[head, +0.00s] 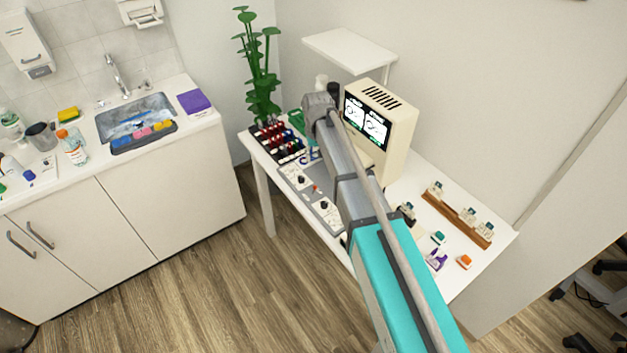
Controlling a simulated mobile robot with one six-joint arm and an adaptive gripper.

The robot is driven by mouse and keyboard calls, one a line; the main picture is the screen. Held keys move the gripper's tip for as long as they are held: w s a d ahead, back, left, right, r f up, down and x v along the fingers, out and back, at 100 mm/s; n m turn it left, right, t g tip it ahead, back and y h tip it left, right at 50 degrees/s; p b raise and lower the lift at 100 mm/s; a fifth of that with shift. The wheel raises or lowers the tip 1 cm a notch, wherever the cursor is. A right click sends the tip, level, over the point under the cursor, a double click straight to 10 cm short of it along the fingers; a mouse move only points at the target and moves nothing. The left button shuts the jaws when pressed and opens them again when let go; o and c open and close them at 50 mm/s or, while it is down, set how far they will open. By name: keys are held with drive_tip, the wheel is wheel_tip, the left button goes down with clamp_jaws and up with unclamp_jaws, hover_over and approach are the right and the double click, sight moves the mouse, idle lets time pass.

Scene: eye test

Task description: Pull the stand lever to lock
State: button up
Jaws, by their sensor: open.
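A long flat control panel (294,180) lies along the front edge of the white table (402,190). It carries dark knobs and a small red part (316,188). I cannot tell for certain whether the red part is the stand lever, or whether it is in a locked position. My arm reaches from the bottom right over the table and covers part of the panel's right end. My gripper cannot be made out, and no contact with the panel shows.
A cream monitor (398,116) stands behind my arm. A rack of red and dark items (274,138) and a plant (259,65) are at the left. The wooden floor (215,290) in front is clear.

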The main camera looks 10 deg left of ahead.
sight(315, 186)
drive_tip(key=shift+s+a, duration=0.1)
drive_tip(key=shift+a, duration=0.05)
drive_tip(key=shift+f, duration=0.2)
wheel_tip(315, 186, down, 13)
drive_tip(key=b, duration=1.3)
drive_tip(key=shift+f+b, duration=0.2)
drive_tip(key=shift+b, duration=0.2)
